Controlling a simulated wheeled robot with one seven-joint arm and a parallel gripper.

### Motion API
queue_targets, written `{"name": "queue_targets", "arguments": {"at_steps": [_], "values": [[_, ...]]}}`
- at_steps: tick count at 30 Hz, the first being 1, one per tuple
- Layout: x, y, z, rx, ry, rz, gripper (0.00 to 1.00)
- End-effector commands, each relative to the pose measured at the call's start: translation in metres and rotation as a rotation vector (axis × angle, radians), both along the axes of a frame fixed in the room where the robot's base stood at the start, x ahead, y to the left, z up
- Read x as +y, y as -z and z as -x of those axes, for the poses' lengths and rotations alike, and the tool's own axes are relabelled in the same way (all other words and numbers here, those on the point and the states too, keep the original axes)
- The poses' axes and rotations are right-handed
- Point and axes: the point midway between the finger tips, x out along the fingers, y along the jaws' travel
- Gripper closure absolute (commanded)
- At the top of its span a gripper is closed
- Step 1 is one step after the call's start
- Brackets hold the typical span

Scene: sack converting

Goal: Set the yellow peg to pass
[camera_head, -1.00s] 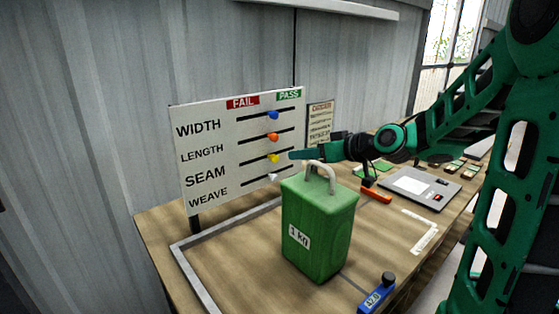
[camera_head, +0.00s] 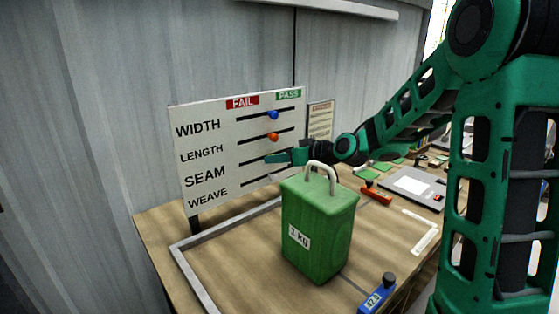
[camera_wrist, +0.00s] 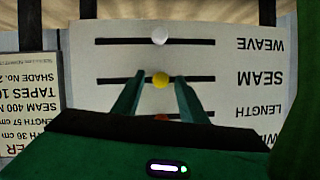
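The white board (camera_head: 213,152) carries slots labelled WIDTH, LENGTH, SEAM and WEAVE, with FAIL (camera_head: 242,102) in red and PASS (camera_head: 288,95) in green at its top right. The yellow peg (camera_wrist: 161,80) sits near the middle of the SEAM slot in the wrist view, where the board appears upside down. In the head view my gripper hides it. My gripper (camera_head: 276,158) is at the board. In the wrist view its fingers (camera_wrist: 158,77) are apart, one on each side of the yellow peg, with gaps visible.
The blue peg (camera_head: 273,115) and orange peg (camera_head: 273,137) are above the yellow one; the white peg (camera_wrist: 160,36) is in the WEAVE slot. A green 1 KG weight (camera_head: 318,230) with a pale handle stands in front of the board, close below my gripper.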

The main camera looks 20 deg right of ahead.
Motion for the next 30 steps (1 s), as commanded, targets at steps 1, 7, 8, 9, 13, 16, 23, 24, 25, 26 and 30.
{"name": "queue_targets", "arguments": {"at_steps": [1, 7, 8, 9, 13, 16, 23, 24, 25, 26, 30], "values": [[0.0, 0.0, 0.0, 0.0, 0.0, 0.0, 0.61], [0.0, 0.0, 0.0, 0.0, 0.0, 0.001, 0.66], [0.0, 0.0, 0.0, 0.0, 0.0, 0.001, 0.73], [0.0, 0.0, 0.0, 0.0, 0.0, 0.001, 0.83], [0.0, 0.0, 0.0, 0.0, 0.0, 0.001, 1.0], [-0.001, 0.0, -0.001, 0.0, 0.001, 0.001, 1.0], [-0.042, 0.0, -0.018, -0.001, 0.006, 0.0, 1.0], [-0.051, 0.0, -0.022, -0.002, 0.006, 0.001, 1.0], [-0.057, 0.0, -0.025, -0.001, 0.005, 0.0, 1.0], [-0.062, 0.0, -0.027, -0.002, 0.004, 0.001, 1.0], [-0.08, -0.001, -0.034, -0.002, 0.002, 0.001, 1.0]]}}
